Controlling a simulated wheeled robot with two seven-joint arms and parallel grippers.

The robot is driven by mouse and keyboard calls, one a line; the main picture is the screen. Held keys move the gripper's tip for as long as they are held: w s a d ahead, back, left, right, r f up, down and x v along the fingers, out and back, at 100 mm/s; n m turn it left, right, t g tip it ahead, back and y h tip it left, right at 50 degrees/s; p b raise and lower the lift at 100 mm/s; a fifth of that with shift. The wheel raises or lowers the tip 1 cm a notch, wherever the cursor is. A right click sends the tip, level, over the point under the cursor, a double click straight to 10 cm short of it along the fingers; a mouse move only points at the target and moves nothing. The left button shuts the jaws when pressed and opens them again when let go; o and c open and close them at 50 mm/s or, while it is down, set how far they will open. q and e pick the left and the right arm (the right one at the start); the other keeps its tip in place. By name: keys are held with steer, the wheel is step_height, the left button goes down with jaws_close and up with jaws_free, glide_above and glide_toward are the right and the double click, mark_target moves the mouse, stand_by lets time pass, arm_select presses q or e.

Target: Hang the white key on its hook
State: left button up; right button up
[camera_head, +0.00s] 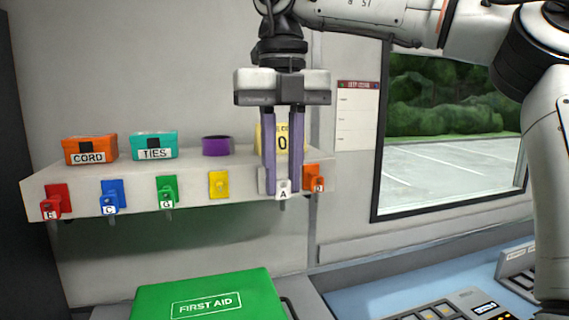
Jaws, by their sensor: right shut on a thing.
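The white key (283,190), its tag marked A, is between the fingertips of my right gripper (283,186). The gripper points straight down and is shut on the key. The key's tip hangs just below the tag. A white hook plate (262,182) shows partly behind the left finger on the front of the shelf. The key is in front of this plate area. The hook itself is hidden, so I cannot tell whether the key touches it. My left gripper is not in view.
The shelf (85,205) also bears red, blue and green hooks with keys, an empty yellow hook (219,184), and an orange hook (314,177) with a key close right of my gripper. Orange CORD (90,143) and teal TIES boxes stand on top. A green first-aid box (215,285) lies below.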

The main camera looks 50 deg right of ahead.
steer(key=shift+w+d+f, duration=0.25)
steer(key=shift+w+f, duration=0.2)
steer(key=shift+f, duration=0.05)
steer(key=shift+w+d+f, duration=0.25)
steer(key=shift+w+f, duration=0.2)
steer(key=shift+f, duration=0.05)
steer(key=shift+w+d, duration=0.3)
steer(key=shift+w, duration=0.2)
steer(key=shift+w+d, duration=0.25)
steer(key=shift+w, duration=0.25)
steer(key=shift+r, duration=0.1)
steer(key=shift+w+d, duration=0.3)
steer(key=shift+w, duration=0.25)
steer(key=shift+w+d, duration=0.3)
steer(key=shift+w, duration=0.2)
stand_by(1.4)
steer(key=shift+f, duration=0.2)
stand_by(0.3)
steer(key=o, duration=1)
steer(key=shift+c, duration=0.2)
